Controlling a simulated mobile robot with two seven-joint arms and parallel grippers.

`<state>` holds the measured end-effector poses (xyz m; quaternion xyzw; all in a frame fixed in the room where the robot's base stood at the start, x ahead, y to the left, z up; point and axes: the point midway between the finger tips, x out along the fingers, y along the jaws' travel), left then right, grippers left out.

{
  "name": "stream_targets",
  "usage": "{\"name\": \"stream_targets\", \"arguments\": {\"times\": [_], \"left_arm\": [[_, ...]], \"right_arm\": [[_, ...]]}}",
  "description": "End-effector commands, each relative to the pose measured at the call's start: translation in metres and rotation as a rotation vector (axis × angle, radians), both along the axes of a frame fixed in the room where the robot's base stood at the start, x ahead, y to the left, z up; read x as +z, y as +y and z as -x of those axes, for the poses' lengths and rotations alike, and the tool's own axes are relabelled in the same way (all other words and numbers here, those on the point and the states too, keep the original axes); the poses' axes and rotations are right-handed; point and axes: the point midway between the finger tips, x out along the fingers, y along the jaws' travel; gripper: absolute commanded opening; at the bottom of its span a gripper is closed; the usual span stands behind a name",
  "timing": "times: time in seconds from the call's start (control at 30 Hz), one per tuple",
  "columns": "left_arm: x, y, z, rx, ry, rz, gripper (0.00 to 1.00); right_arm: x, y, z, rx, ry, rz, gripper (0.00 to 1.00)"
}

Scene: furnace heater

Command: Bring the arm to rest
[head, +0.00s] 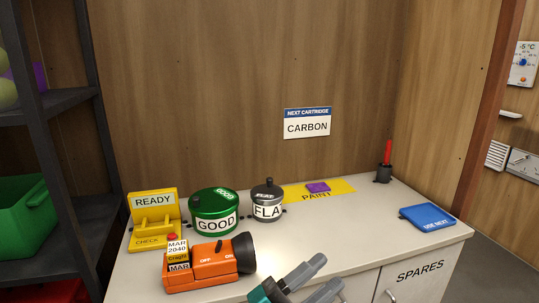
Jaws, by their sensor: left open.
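My left gripper (329,272) shows at the bottom edge of the head view, over the front of the white counter (373,232). Its two grey fingers are apart, with nothing seen between them. The orange flashlight (208,267) with a black head lies to the left of the gripper, apart from it. It has OFF and ON marks and a tag reading MAR 2040. Most of my left arm is out of view, and my right gripper is not in view.
Behind the flashlight stand a yellow READY holder (153,218), a green GOOD pot (214,213) and a grey pot (268,203). A purple block (318,187) lies on a yellow PAINT mat (342,188). A blue tray (428,216) sits at right; the counter's middle is clear.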

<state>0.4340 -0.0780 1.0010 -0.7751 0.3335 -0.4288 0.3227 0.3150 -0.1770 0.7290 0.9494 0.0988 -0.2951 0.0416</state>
Motion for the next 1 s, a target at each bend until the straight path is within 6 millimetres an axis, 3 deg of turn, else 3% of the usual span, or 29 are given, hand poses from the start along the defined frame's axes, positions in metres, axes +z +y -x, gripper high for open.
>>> {"name": "stream_targets", "arguments": {"times": [0.1, 0.23, 0.4, 0.5, 0.7, 1.0], "left_arm": [[-0.051, 0.057, -0.014, 0.199, 0.338, 0.098, 0.43], [-0.119, 0.122, -0.007, 0.399, 0.696, 0.179, 0.43], [-0.204, 0.196, 0.042, 0.617, 1.109, 0.253, 0.43], [-0.237, 0.225, 0.075, 0.706, 1.288, 0.279, 0.43], [-0.266, 0.253, 0.115, 0.794, 1.468, 0.302, 0.43], [-0.269, 0.255, 0.119, 0.802, 1.484, 0.303, 0.43]], "right_arm": [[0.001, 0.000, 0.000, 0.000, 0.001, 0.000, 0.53], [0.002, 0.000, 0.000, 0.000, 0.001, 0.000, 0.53], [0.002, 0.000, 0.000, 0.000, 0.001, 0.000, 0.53], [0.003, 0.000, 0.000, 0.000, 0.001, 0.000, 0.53], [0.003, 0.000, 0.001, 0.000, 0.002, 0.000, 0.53], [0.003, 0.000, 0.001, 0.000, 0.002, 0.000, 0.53]]}}
